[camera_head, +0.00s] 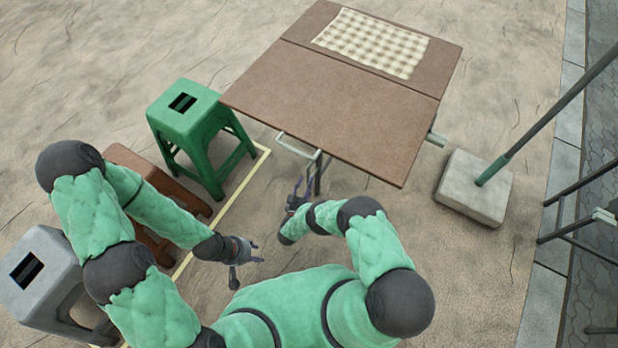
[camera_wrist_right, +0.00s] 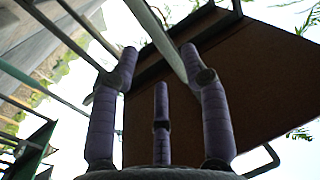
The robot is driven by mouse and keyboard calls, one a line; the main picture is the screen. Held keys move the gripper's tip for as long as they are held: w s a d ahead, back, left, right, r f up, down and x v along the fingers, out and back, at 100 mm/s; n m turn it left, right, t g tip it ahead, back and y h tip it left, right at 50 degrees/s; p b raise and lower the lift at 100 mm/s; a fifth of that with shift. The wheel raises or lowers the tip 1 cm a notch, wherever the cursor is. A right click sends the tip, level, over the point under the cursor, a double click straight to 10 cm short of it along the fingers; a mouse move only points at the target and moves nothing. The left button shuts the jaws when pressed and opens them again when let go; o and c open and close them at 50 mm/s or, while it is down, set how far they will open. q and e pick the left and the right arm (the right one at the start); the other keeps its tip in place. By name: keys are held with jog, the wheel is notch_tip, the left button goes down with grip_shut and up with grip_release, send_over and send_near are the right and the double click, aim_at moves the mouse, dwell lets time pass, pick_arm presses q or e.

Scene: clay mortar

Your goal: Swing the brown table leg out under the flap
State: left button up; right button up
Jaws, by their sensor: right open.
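The folding table has a brown flap (camera_head: 330,105), which lies level with the rest of the top. In the wrist view I see its dark brown underside (camera_wrist_right: 235,80). A dark leg (camera_head: 318,178) stands below the flap's near edge, beside a pale metal frame (camera_head: 297,148). My right gripper (camera_head: 298,190) is open, just left of this leg. In the wrist view a pale bar (camera_wrist_right: 158,38) runs between the spread purple fingertips (camera_wrist_right: 160,52); I cannot tell whether they touch it. My left gripper (camera_head: 257,252) is open and empty over the ground, away from the table.
A checked cloth (camera_head: 372,42) lies on the far part of the top. A green stool (camera_head: 190,110) stands left of the table, with a brown stool (camera_head: 140,165) and grey stool (camera_head: 35,270) nearer. A concrete base with a pole (camera_head: 475,187) stands at right.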

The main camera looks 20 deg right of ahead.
jog(key=v, duration=0.8)
dwell(0.4)
jog(key=w+r+n+g+y+p, duration=0.2)
jog(key=w+r+g+y+p, duration=0.25)
jog(key=y, duration=0.35)
jog(key=s+r+n+g+y+p, duration=0.1)
jog(key=s+r+g+y, duration=0.2)
jog(key=s+r, duration=0.6)
jog(key=s+r+n+g+y+p, duration=0.1)
jog(key=s+r+g, duration=0.6)
jog(key=s, duration=0.9)
notch_tip(320, 180, up, 3)
jog(key=shift+a+y+p, duration=0.45)
jog(key=shift+y, duration=0.45)
